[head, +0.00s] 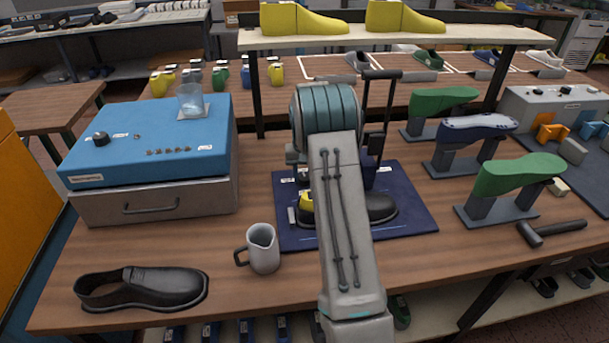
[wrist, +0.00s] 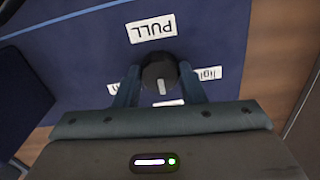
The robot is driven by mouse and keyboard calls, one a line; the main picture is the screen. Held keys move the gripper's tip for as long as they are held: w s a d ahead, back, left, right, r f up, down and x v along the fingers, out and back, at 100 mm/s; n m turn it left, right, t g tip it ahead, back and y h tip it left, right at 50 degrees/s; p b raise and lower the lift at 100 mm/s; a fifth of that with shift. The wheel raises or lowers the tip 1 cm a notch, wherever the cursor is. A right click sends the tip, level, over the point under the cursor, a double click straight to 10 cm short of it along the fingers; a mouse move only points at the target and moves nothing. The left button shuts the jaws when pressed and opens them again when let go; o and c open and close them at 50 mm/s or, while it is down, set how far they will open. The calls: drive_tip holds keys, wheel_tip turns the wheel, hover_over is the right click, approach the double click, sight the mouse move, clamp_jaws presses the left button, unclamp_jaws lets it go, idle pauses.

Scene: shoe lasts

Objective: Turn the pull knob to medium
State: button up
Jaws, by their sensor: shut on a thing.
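In the wrist view the pull knob (wrist: 156,70) is round and black with a white pointer mark, which points down the picture toward my gripper's body. My gripper (wrist: 160,77) has one finger on each side of the knob and is shut on it. The PULL label (wrist: 152,29) is upside down above the knob. A "light" label (wrist: 207,73) shows at the right and a mostly hidden label (wrist: 113,88) at the left. Another label (wrist: 170,102) below the knob is too covered to read. In the head view my arm hides the knob and gripper.
In the head view a dark shoe (head: 380,208) sits on the navy base (head: 415,222) beside my arm. A grey jug (head: 263,250) and a loose black shoe (head: 150,287) stand left. Green-topped stands (head: 520,174) and a hammer (head: 545,232) are right. A shelf (head: 390,39) crosses behind.

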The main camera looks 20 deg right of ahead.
drive_tip(key=o, duration=1)
wheel_tip(320, 180, up, 14)
drive_tip(key=shift+f+b, duration=0.1)
drive_tip(key=shift+b, duration=0.5)
